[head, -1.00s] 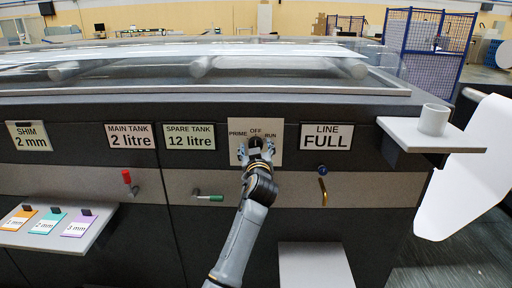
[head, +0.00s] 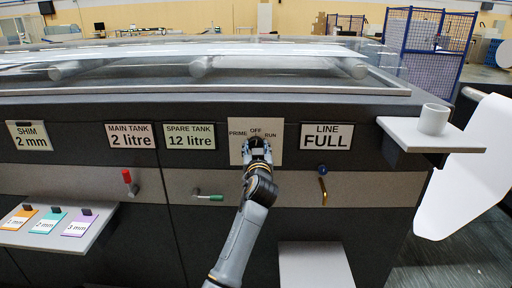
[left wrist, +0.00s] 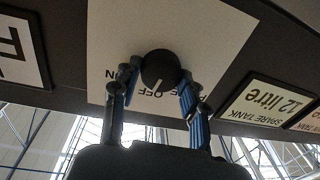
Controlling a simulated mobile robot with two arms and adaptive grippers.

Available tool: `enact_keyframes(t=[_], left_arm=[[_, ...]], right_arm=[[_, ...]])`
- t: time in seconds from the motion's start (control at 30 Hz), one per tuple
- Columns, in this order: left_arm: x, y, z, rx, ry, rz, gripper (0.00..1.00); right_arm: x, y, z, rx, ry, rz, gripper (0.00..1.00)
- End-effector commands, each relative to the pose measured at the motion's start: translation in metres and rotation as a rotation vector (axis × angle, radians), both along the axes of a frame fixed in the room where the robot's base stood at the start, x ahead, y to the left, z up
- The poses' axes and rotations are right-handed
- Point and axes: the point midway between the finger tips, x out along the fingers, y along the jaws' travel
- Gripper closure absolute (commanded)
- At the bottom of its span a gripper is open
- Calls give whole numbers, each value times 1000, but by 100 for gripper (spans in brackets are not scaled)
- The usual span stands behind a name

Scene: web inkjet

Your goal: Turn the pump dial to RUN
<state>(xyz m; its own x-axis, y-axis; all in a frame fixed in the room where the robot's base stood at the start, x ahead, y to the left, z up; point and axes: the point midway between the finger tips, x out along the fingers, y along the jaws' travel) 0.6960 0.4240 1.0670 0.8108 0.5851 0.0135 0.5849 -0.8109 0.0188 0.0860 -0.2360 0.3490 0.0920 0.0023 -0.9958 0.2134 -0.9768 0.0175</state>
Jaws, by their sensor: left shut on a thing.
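The pump dial is a round black knob (left wrist: 159,68) with a white pointer line, on a white plate (head: 236,155) marked PRIME, OFF and RUN. In the left wrist view, which shows the panel upside down, the pointer line points about at OFF. My left gripper (head: 257,146) is at the plate, its blue-grey fingers shut on the dial from both sides. In the head view the gripper hides most of the knob. My right gripper is not in view.
A red-handled valve (head: 127,177) and a green-handled valve (head: 213,197) are left of my arm. A blue-knobbed brass lever (head: 323,183) is to the right. A shim ledge (head: 86,241) juts out left.

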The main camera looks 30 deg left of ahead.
Motion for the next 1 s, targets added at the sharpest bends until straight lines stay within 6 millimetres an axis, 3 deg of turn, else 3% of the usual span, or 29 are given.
enact_keyframes(t=[0.6, 1.0], left_arm=[[1, -1, 0, 484, 296, -1, 88], [1, -1, -2, 697, 426, -1, 88]], right_arm=[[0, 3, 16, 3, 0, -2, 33], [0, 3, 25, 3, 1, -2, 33]])
